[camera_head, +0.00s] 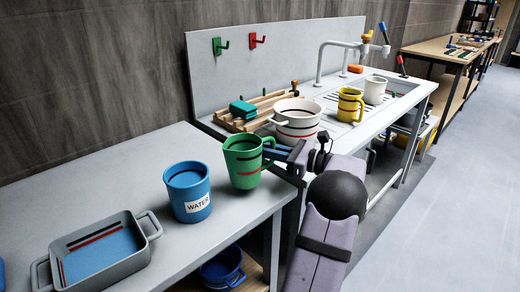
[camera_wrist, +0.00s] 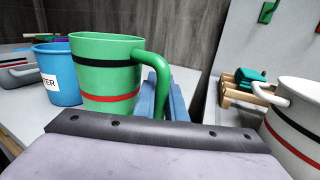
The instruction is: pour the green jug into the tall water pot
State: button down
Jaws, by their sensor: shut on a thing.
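The green jug (camera_head: 243,165) has a black band and a red band and stands upright near the right end of the grey table. My gripper (camera_head: 279,153) is shut on its handle from the right; the wrist view shows the jug (camera_wrist: 104,75) close ahead with the blue fingers (camera_wrist: 170,100) at the handle. I cannot tell whether its base touches the table. The blue pot labelled WATER (camera_head: 188,195) stands upright just left of the jug, apart from it in the head view. The wrist view shows the pot (camera_wrist: 58,85) partly hidden behind the jug. The contents of both are not clear.
A grey tray with handles (camera_head: 104,271) lies left of the pot. A white two-banded pot (camera_head: 297,132) stands right of the jug on the sink counter, near a wooden rack (camera_head: 262,110), a yellow mug (camera_head: 350,105) and a tap (camera_head: 322,60). A blue pot (camera_head: 222,270) sits below the table.

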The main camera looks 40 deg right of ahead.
jog(key=shift+r, duration=2.05)
